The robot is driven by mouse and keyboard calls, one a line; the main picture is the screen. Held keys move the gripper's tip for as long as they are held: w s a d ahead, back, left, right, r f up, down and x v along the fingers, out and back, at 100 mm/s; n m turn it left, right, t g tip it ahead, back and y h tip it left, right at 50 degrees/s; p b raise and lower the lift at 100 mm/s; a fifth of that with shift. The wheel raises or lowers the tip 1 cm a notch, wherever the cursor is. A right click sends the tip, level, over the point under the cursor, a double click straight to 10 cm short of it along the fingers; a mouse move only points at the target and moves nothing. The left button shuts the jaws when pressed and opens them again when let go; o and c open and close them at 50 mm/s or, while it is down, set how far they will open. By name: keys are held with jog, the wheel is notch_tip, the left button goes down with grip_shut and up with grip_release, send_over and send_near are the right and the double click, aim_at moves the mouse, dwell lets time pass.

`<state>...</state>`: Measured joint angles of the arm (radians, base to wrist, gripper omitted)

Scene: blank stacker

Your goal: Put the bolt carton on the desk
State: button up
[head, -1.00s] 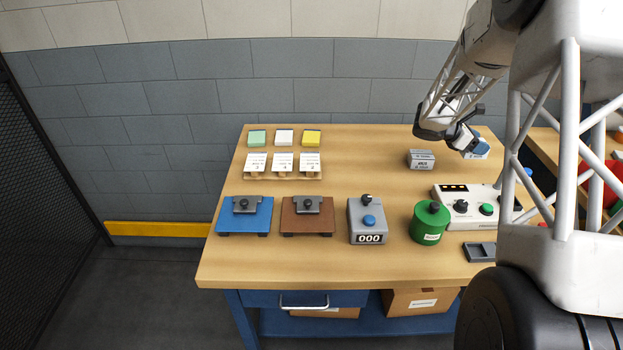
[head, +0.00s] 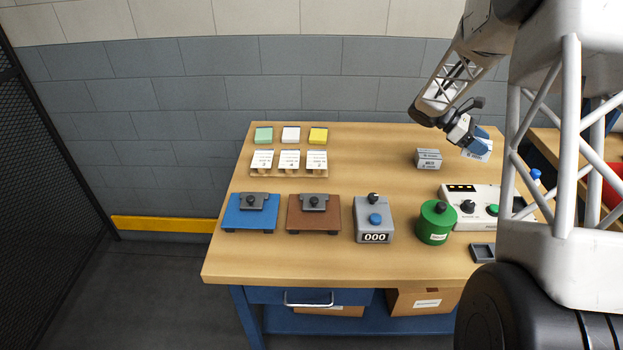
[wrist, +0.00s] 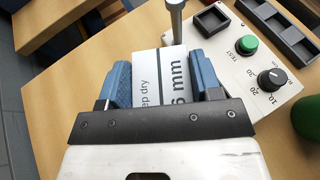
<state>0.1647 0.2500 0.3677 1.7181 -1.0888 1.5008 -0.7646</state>
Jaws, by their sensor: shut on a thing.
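A white carton (wrist: 150,91) with the printed words "6 mm" and "ep dry" sits between the blue fingers of my gripper (wrist: 160,74) in the wrist view. I take it as the bolt carton. My gripper (head: 472,140) is shut on it. In the head view the carton (head: 482,151) shows partly behind the fingers, over the back right of the wooden desk (head: 370,160). Its underside is hidden, so I cannot tell if it touches the desk.
A grey labelled block (head: 428,159) stands left of my gripper. A control panel (head: 458,193), green canister (head: 436,224) and grey counter box (head: 374,218) stand nearer the front. Blue (head: 250,212) and brown (head: 314,213) plates are at left. The middle back is clear.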

jog(key=s+a+f+m+g+y, duration=0.2)
jog(key=a+m+g+y, duration=0.2)
jog(key=a+m+y, duration=0.45)
jog(key=s+a+f+m+g+y, duration=0.2)
jog(key=a+m+g+y, duration=0.1)
jog(key=a+m+y, duration=0.6)
jog(key=w+a+r+m+t+y, duration=0.3)
jog(key=a+r+m+t+y, duration=0.1)
jog(key=a+m+t, duration=0.35)
jog(key=w+a+r+m+t+y, duration=0.4)
jog(key=a+r+m+t, duration=0.15)
jog(key=a, duration=0.35)
jog(key=shift+a+f, duration=0.1)
jog(key=shift+f, duration=2.85)
jog(key=shift+f, duration=0.15)
jog(key=shift+f, duration=3)
